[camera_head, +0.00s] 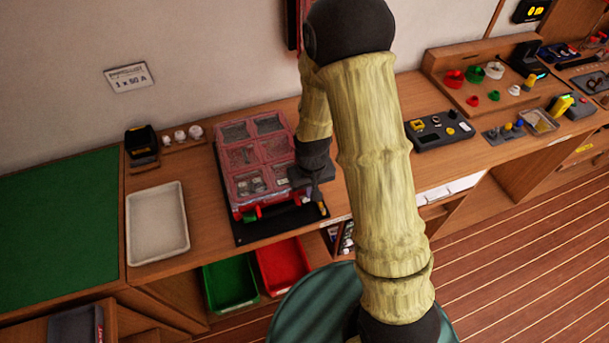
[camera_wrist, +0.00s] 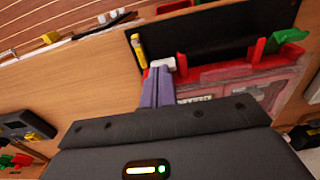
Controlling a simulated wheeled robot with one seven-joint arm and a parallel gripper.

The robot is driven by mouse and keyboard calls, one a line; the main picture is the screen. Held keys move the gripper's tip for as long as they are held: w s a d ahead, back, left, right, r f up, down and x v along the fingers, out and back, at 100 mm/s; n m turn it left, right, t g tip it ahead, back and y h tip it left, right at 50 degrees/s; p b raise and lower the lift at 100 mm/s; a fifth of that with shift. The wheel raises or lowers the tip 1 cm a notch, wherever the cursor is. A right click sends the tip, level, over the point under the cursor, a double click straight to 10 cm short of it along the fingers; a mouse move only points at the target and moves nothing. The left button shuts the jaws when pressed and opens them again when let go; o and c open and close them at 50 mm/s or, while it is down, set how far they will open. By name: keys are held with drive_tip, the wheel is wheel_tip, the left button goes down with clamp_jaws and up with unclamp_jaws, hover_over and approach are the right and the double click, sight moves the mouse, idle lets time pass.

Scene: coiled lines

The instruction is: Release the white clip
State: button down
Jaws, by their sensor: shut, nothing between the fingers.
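A red-framed organiser case (camera_head: 233,182) with clear lids lies on a black mat (camera_head: 262,229) on the bench. A green clip (camera_head: 257,212) sits on its front edge and also shows in the wrist view (camera_wrist: 287,37). The white clip (camera_wrist: 164,63) shows in the wrist view at the case's near corner, right at my fingertips; whether they touch it I cannot tell. It is hidden by my gripper in the head view. My gripper (camera_wrist: 157,76) is shut and empty, its purple fingers together. In the head view my gripper (camera_head: 311,187) is over the case's front right corner.
A yellow-tipped tool (camera_wrist: 138,48) lies on the mat beside the clip. A white tray (camera_head: 157,224) is to the left. Green (camera_head: 230,283) and red (camera_head: 283,266) bins sit below the bench edge. A black tool holder (camera_head: 438,130) stands to the right.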

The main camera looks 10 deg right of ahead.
drive_tip(key=shift+w+a+f, duration=0.15)
drive_tip(key=shift+w, duration=0.2)
drive_tip(key=shift+w+a+f, duration=0.15)
drive_tip(key=shift+w, duration=0.2)
drive_tip(key=shift+w+a+f, duration=0.1)
drive_tip(key=shift+a, duration=0.05)
drive_tip(key=shift+s, duration=0.25)
drive_tip(key=shift+w+r+p, duration=0.25)
drive_tip(key=shift+r+p, duration=0.2)
drive_tip(key=shift+r, duration=0.3)
drive_tip(key=s+d+r, duration=0.1)
drive_tip(key=s+r, duration=0.4)
drive_tip(key=r, duration=0.4)
drive_tip(key=shift+s+r+b, duration=0.15)
drive_tip(key=shift+s+b, duration=0.05)
drive_tip(key=shift+b, duration=0.2)
drive_tip(key=shift+d, duration=0.1)
